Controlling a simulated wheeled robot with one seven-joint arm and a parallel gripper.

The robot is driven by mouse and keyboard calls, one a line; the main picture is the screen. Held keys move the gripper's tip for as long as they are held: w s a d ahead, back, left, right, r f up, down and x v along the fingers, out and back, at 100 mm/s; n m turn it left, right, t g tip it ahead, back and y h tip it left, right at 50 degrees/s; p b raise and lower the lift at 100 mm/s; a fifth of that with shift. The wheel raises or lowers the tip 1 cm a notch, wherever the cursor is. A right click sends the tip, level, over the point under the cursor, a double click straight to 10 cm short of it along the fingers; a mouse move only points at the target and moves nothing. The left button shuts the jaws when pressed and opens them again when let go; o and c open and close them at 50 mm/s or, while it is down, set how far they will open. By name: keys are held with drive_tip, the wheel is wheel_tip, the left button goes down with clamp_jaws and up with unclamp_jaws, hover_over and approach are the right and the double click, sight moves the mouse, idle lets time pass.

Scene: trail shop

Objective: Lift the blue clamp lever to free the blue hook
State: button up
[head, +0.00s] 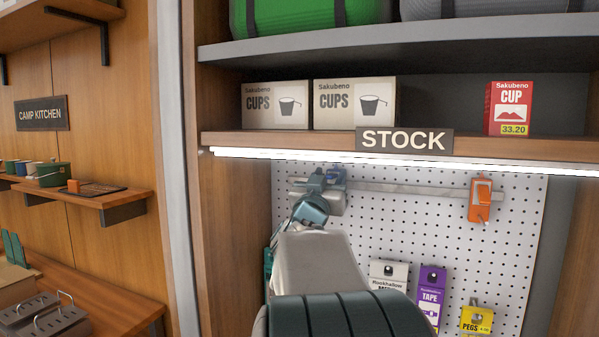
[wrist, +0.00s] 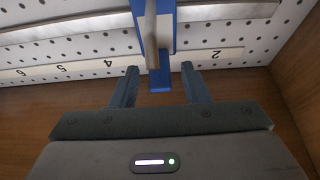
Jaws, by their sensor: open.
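The blue hook (head: 336,174) hangs on the metal rail (head: 400,189) at the left of the pegboard, partly hidden by my arm in the head view. In the wrist view the blue hook (wrist: 163,83) shows with a grey bar-like part in front of it; I cannot clearly tell its clamp lever from the rest. My gripper (wrist: 158,70) is open, one finger on each side of the blue lower end, with visible gaps on both sides. In the head view my gripper (head: 312,190) is close to the hook; contact is not visible.
An orange hook (head: 481,199) is on the rail at the right. A shelf edge with a STOCK sign (head: 404,140) and a light strip (head: 300,158) is just above my gripper. Boxed goods, including a purple tape pack (head: 431,290), hang below. A wooden side wall (wrist: 300,85) stands close at right in the wrist view.

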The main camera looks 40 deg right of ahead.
drive_tip(key=shift+d, duration=0.1)
drive_tip(key=shift+c, duration=0.3)
drive_tip(key=shift+w, duration=0.1)
clamp_jaws()
drive_tip(key=shift+r+y+p, duration=0.4)
drive_tip(key=shift+r+p, duration=0.1)
drive_tip(key=shift+p, duration=0.6)
drive_tip(key=r+g+y+p, duration=0.1)
drive_tip(key=y+p, duration=0.1)
drive_tip(key=p, duration=0.3)
drive_tip(key=shift+d, duration=0.1)
drive_tip(key=shift+d+f+g+y+p, duration=0.1)
drive_tip(key=shift+f+g+y+p, duration=0.2)
drive_tip(key=shift+g+y, duration=0.1)
drive_tip(key=shift+y, duration=0.3)
drive_tip(key=shift+r, duration=0.1)
